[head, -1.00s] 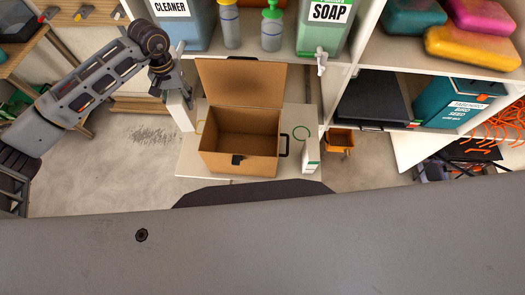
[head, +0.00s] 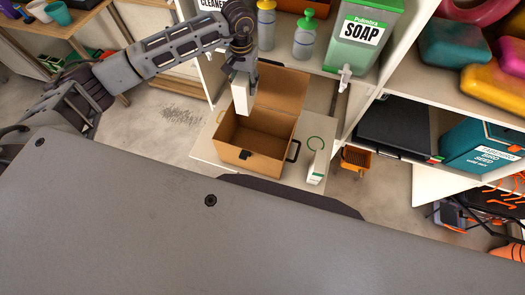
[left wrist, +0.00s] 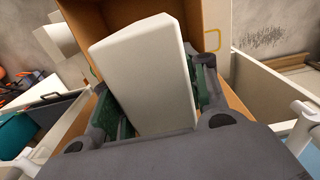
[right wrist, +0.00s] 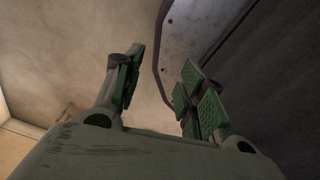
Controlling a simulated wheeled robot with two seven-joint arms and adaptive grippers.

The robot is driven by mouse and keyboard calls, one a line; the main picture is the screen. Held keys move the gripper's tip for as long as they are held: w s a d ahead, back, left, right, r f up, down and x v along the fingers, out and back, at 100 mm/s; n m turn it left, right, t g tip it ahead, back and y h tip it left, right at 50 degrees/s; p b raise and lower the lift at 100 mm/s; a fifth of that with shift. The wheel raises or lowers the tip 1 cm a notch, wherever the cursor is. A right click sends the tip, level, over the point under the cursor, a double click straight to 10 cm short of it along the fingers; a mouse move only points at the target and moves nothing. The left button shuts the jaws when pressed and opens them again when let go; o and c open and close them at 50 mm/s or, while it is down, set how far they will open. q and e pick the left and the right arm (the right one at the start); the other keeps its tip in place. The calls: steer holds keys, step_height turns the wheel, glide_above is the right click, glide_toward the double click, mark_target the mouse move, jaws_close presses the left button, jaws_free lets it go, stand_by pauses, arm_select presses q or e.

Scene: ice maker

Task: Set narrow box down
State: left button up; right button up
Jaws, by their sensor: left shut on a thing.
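My left gripper (head: 245,68) is shut on a white narrow box (head: 242,98). The narrow box hangs roughly upright over the left back part of an open brown box (head: 246,158). Its lower end seems to overlap the brown box's opening; I cannot tell how deep it is. In the left wrist view the narrow box (left wrist: 145,65) sits between the two green-padded fingers of my left gripper (left wrist: 158,100). My right gripper (right wrist: 163,85) is open and empty; it is out of the head view.
The brown box stands on a pale pulled-out board (head: 205,150), its lid (head: 282,88) raised at the back. Above are a soap container (head: 362,40) and pump bottles (head: 304,38). An orange bin (head: 356,158) is farther right.

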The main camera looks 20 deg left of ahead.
arm_select(q)
steer(key=shift+d, duration=0.25)
steer(key=shift+s+d+f+n+b, duration=0.15)
steer(key=shift+f+n+b, duration=0.25)
steer(key=shift+f+b, duration=0.2)
steer(key=shift+s+d+f+n+b, duration=0.1)
steer(key=shift+d+f+n+b, duration=0.05)
steer(key=shift+f+n+b, duration=0.15)
steer(key=shift+s+d+f+n+b, duration=0.2)
steer(key=shift+d+f+n+b, duration=0.1)
steer(key=shift+f+n+b, duration=0.25)
steer(key=s+d+f+n+b, duration=0.3)
steer(key=f+n+b, duration=0.4)
steer(key=f, duration=0.1)
steer(key=s+d+f+n+b, duration=0.4)
steer(key=f+n+b, duration=0.3)
steer(key=f+n, duration=0.1)
steer(key=shift+f, duration=0.65)
arm_select(e)
steer(key=w+d+f, duration=0.1)
steer(key=d+f, duration=0.2)
steer(key=f, duration=0.5)
steer(key=w+d+f, duration=0.2)
steer(key=d+f, duration=0.2)
steer(key=f, duration=0.4)
steer(key=shift+w+d+f+t+h, duration=0.25)
steer(key=shift+w+d+t+h, duration=0.05)
steer(key=shift+h, duration=0.1)
